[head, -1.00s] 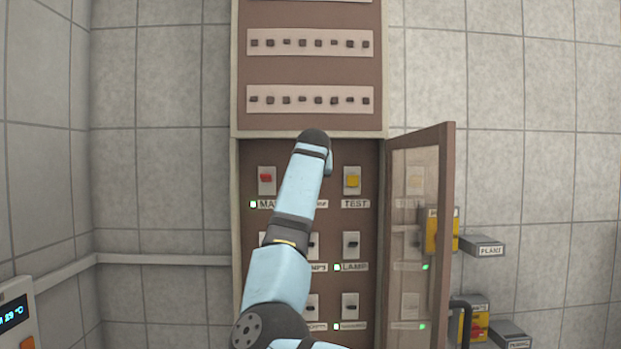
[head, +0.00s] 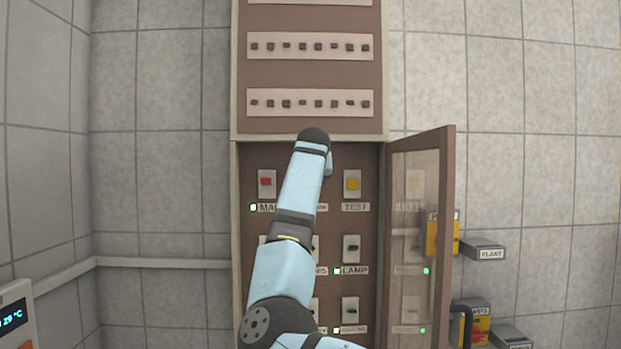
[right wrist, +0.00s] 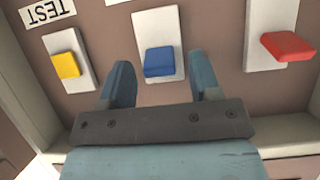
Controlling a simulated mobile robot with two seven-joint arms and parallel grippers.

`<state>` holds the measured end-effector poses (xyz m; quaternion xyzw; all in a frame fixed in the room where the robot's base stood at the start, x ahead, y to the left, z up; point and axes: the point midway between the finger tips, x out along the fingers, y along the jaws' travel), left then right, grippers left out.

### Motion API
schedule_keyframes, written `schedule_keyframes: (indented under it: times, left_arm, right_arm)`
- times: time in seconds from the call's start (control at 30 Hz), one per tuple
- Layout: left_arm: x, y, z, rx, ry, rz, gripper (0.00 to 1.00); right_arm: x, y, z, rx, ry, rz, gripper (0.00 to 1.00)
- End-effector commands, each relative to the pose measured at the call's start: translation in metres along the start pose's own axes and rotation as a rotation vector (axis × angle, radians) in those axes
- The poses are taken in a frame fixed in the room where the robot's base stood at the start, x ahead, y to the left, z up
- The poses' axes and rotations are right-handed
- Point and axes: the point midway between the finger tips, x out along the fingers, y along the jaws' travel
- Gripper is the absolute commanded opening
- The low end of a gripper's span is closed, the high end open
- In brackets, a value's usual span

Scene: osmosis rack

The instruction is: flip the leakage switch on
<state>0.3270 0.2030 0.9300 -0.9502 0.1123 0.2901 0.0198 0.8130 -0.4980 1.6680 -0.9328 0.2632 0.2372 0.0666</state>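In the right wrist view, which is upside down, a blue switch (right wrist: 159,61) sits on a white plate in the middle of the top switch row. It stands between the yellow TEST switch (right wrist: 66,65) and a red switch (right wrist: 288,46). My right gripper (right wrist: 160,70) is open, with one finger on either side of the blue switch; I cannot tell whether they touch it. In the head view my arm covers the blue switch and most of its label, so its name cannot be read. My left gripper is not in view.
The brown cabinet (head: 362,225) has its glazed door (head: 447,230) swung open to the right. Black switches (head: 351,248) sit in lower rows, with small green lamps beside labels. Yellow boxes (head: 440,236) and grey labelled blocks (head: 484,250) stick out right of the door.

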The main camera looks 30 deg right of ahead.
Motion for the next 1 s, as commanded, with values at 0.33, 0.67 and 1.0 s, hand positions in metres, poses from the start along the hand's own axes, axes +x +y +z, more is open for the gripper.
schedule_keyframes:
  times: [0.33,0.67,1.0]
  left_arm:
    - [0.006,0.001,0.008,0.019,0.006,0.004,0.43]
    - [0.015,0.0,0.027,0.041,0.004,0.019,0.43]
    - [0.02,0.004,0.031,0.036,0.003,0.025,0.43]
  right_arm:
    - [-0.026,0.0,0.002,0.002,0.004,-0.001,0.57]
    - [-0.1,0.0,0.002,0.001,0.004,0.0,0.57]
    - [-0.137,0.0,0.001,0.0,0.0,0.0,0.57]
